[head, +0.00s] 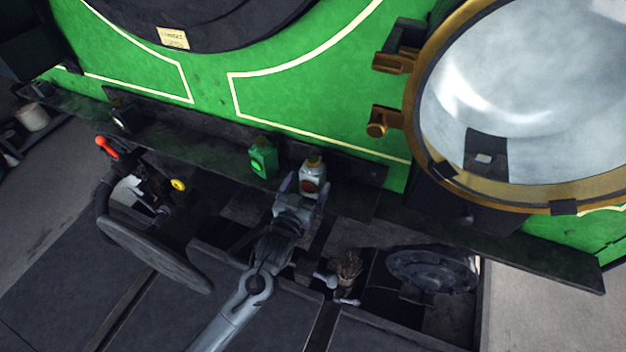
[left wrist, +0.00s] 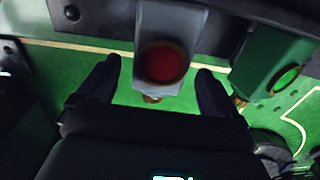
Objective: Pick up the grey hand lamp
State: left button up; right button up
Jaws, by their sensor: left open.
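The grey hand lamp (head: 313,174) with a red lens stands on the dark ledge along the green tram front, right of a green lamp (head: 262,158). My left gripper (head: 304,189) is at the grey lamp, with its fingers apart. In the left wrist view, the grey lamp (left wrist: 168,22) lies between the two open fingers of my left gripper (left wrist: 158,70), with its red lens facing the camera. A gap shows on each side, so the fingers do not appear to press on it. My right gripper is not in view.
The green lamp (left wrist: 272,60) is close beside one finger in the left wrist view. A darker lamp (head: 122,116) stands farther left on the ledge. Buffers (head: 432,270), a coupling hook and a large brass-rimmed headlight (head: 540,90) are nearby.

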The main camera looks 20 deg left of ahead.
pick_arm(q)
jog(key=w, duration=0.4)
jog(key=shift+w+b, duration=0.25)
jog(key=shift+b, duration=0.05)
jog(key=shift+c, duration=0.4)
jog(key=c, duration=1.2)
jog(key=shift+c, duration=0.9)
jog(key=shift+r, duration=0.1)
